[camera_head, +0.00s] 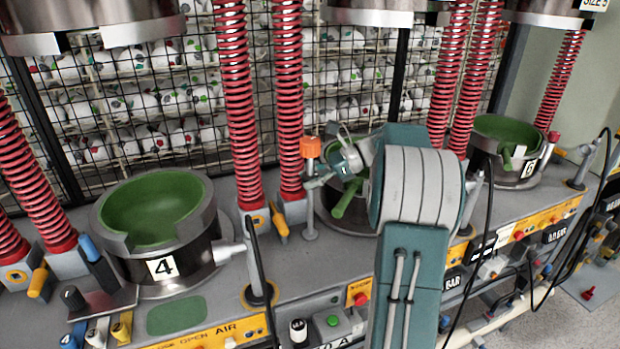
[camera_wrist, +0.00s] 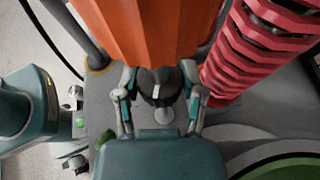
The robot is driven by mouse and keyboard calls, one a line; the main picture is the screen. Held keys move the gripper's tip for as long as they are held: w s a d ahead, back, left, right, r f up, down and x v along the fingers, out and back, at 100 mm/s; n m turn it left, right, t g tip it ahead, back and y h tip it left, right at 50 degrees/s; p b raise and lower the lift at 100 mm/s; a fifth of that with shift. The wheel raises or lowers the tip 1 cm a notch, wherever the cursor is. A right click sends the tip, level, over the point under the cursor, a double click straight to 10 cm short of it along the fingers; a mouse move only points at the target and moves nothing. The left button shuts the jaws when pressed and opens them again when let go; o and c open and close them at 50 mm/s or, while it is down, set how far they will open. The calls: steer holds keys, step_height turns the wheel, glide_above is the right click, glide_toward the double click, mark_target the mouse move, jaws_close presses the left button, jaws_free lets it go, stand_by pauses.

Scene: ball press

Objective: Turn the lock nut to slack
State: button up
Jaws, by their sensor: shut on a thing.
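The lock nut (camera_wrist: 160,88) looks like a small dark grey piece with a pale mark, just under a ribbed orange cap (camera_wrist: 150,30). In the head view the orange cap (camera_head: 311,147) tops a thin grey post in front of the middle pot. My gripper (camera_head: 319,181) reaches the post from the right, just below the cap. In the wrist view my gripper (camera_wrist: 160,98) has a finger on each side of the dark piece and is shut on it. In the head view the fingers hide the nut.
Red springs (camera_head: 288,95) stand close behind the post, and one red spring (camera_wrist: 262,45) is near the gripper's right. A green-lined pot marked 4 (camera_head: 165,262) stands left. A black hose (camera_head: 262,265) rises from the bench front. The bench top between pot 4 and the post is partly clear.

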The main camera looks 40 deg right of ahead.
steer(key=shift+f+n+g+y, duration=0.2)
steer(key=shift+n+g+y, duration=0.2)
steer(key=shift+n+g, duration=1)
steer(key=shift+g, duration=0.5)
steer(key=o, duration=1.2)
steer(key=shift+r, duration=0.1)
steer(key=shift+c, duration=0.2)
steer(key=shift+t, duration=0.4)
